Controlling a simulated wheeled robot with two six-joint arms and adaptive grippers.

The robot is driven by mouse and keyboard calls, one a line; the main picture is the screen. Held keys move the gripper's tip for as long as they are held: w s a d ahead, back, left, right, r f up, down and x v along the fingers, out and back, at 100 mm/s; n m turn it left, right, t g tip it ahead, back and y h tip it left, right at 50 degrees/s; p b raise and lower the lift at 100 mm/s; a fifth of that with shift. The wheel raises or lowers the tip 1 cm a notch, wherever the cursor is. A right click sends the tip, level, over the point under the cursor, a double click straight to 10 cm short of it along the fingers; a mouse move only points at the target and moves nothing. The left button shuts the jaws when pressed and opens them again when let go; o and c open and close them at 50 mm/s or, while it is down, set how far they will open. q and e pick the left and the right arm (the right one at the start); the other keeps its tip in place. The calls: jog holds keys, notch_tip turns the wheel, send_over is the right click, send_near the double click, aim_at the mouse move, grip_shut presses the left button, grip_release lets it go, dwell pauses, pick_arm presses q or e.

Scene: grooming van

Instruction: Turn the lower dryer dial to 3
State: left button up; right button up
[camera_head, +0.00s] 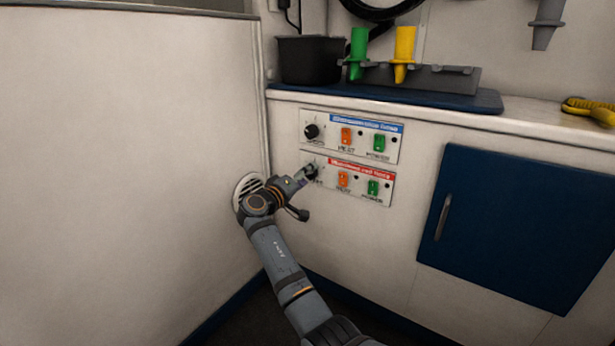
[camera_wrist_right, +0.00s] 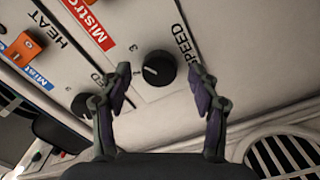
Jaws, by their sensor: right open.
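The lower dryer panel (camera_head: 378,188) has a red label and sits on the white cabinet front. Its black speed dial (camera_wrist_right: 158,68) shows between my right fingers in the right wrist view, with a small white pointer mark toward the picture's left. A printed 3 is readable near it; I cannot tell exactly which number the pointer marks. My right gripper (camera_head: 303,177) is at the panel's left end and mostly covers this dial in the head view. In the right wrist view the gripper (camera_wrist_right: 163,82) is open, a finger on each side of the dial, with gaps visible. My left gripper is out of view.
The upper panel (camera_head: 351,136) with a blue label and its own black dial (camera_head: 311,131) is just above. Orange switches and green switches sit right of the dials. A round vent (camera_head: 245,188) is left of the panels. A blue door (camera_head: 520,225) is at right.

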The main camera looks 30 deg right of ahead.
jog(key=v, duration=1.1)
